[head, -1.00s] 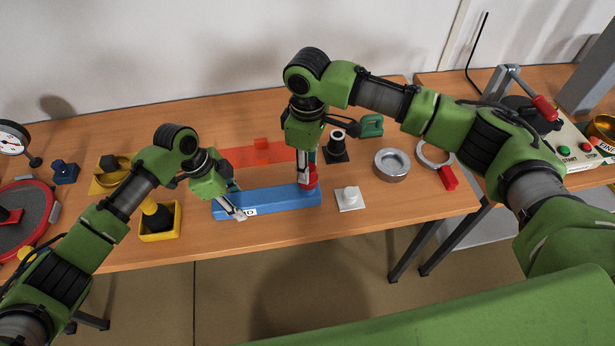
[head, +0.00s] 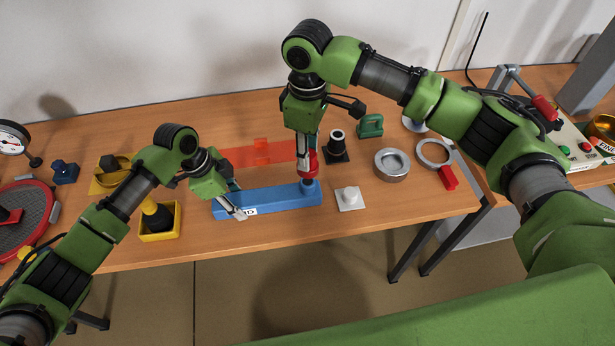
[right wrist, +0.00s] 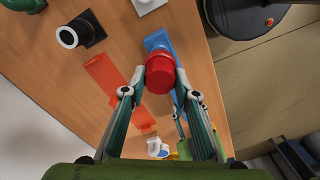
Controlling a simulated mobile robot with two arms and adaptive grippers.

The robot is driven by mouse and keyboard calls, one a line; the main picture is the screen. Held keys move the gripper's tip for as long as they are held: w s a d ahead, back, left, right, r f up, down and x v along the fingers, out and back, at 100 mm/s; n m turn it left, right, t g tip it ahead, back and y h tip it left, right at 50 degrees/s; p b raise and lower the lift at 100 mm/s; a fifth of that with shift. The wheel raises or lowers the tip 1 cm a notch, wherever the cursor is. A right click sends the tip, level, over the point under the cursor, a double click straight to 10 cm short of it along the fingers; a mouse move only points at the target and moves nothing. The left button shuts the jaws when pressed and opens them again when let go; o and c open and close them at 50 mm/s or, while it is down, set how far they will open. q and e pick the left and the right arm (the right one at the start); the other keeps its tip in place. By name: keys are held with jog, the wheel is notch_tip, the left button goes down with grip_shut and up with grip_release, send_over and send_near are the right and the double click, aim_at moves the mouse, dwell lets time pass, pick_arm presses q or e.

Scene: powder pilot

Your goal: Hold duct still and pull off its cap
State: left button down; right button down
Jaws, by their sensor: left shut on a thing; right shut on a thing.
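The blue duct (head: 275,201) lies along the front of the table, with a short upright stub at its right end (head: 311,187). My left gripper (head: 238,212) is shut on the duct near its left end, beside a white label. The red cap (head: 307,163) is in my right gripper (head: 307,158), which is shut on it. The cap is above the duct's right end and appears clear of the stub. In the right wrist view the cap (right wrist: 160,72) sits between the fingertips, hiding part of the duct (right wrist: 160,42).
A flat red-orange piece (head: 255,155) lies behind the duct. A white plate with a knob (head: 349,199) is right of it. A black cylinder on a base (head: 337,146), a metal ring (head: 391,166) and a yellow bin (head: 160,234) stand around.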

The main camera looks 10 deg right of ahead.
pick_arm(q)
jog(key=c, duration=1.2)
grip_release()
jog(key=shift+v, duration=3.85)
jog(key=v, duration=1.2)
jog(key=shift+f, duration=0.1)
